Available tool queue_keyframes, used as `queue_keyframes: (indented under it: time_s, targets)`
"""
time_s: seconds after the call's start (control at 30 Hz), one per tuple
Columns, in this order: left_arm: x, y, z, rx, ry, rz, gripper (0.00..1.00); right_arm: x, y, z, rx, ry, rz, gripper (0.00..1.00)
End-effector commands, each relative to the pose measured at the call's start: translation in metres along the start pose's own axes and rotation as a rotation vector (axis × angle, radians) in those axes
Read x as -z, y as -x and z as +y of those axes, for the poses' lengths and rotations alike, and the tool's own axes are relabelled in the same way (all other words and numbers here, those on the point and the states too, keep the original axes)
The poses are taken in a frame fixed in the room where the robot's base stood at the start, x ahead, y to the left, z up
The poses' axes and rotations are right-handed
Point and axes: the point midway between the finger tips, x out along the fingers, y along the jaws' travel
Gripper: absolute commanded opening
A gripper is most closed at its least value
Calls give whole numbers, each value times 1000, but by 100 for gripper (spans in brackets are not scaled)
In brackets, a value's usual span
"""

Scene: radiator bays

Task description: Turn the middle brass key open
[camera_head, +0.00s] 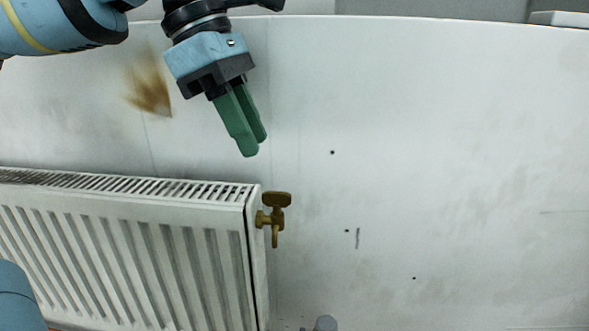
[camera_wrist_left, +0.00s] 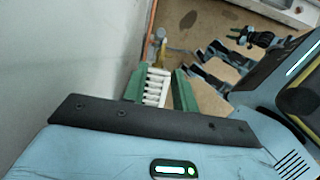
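One brass key (camera_head: 277,199) sits on a brass valve at the right end of the white radiator (camera_head: 252,225). Its flat, wide handle lies crosswise at the top, with a stem pointing down below it. My left gripper (camera_head: 252,148) hangs above and slightly left of the key, apart from it, with its green fingers pointing down. In the left wrist view the fingers (camera_wrist_left: 158,88) stand apart and empty, with the radiator's white ribs (camera_wrist_left: 156,88) showing between them. The brass key (camera_wrist_left: 160,36) shows past the fingertips there.
A pale wall (camera_head: 430,170) with small dark holes stands behind; the area right of the key is clear. A brown stain marks the wall at upper left. A copper pipe (camera_wrist_left: 151,20) runs by the wall in the wrist view. A brownish floor (camera_wrist_left: 195,25) lies beyond.

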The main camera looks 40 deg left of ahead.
Motion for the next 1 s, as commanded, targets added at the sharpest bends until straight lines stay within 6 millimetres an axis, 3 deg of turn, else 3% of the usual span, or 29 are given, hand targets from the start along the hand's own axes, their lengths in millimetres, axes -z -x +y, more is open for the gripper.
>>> queue_keyframes:
  time_s: [0.27, 0.7, 1.0]
  targets:
    - [0, -11, 0, 3, 0, 1, 28, -11, 2, -1, 2, -2, -23, 36]
    - [0, -70, 0, 3, 2, 0, 28, -2, 0, 0, 1, -1, -4, 36]
    - [0, -78, 0, 0, 2, -2, 28, -3, -1, 0, 1, 0, -4, 36]
